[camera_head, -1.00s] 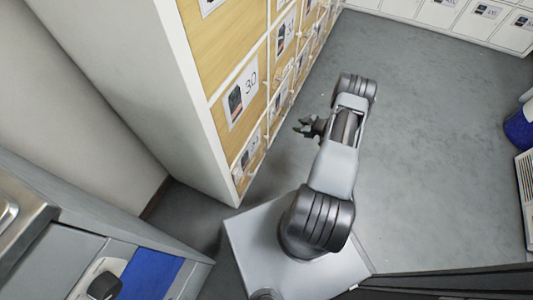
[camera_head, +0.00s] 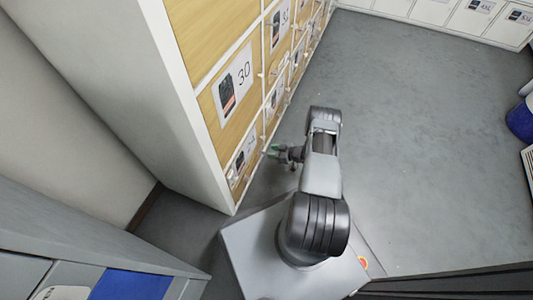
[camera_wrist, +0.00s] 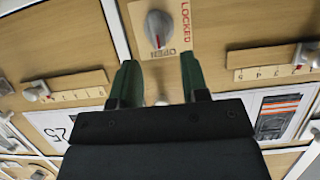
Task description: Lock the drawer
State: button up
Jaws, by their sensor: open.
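In the wrist view, a grey lock knob (camera_wrist: 157,27) sits on a light wooden plate, with the word LOCKED to its right and OPEN below it. The knob's grip runs roughly up and down in the picture, its lower end towards OPEN. My gripper (camera_wrist: 160,80) is open, its two green fingers apart below the knob, one to each side. In the head view my gripper (camera_head: 277,150) is beside the wooden-fronted cabinet (camera_head: 214,140); the lock knob cannot be made out there.
In the wrist view, numbered scales with grey knobs lie at left (camera_wrist: 65,92) and right (camera_wrist: 272,68). A card marked 25 (camera_wrist: 52,128) is below left. In the head view, grey floor (camera_head: 420,160) is free to the right, and a bench unit (camera_head: 90,245) stands lower left.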

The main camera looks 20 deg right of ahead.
aim_at(260, 152)
jog(key=shift+b+x, duration=0.5)
jog(key=shift+x, duration=1.35)
jog(key=shift+c, duration=0.3)
grip_shut()
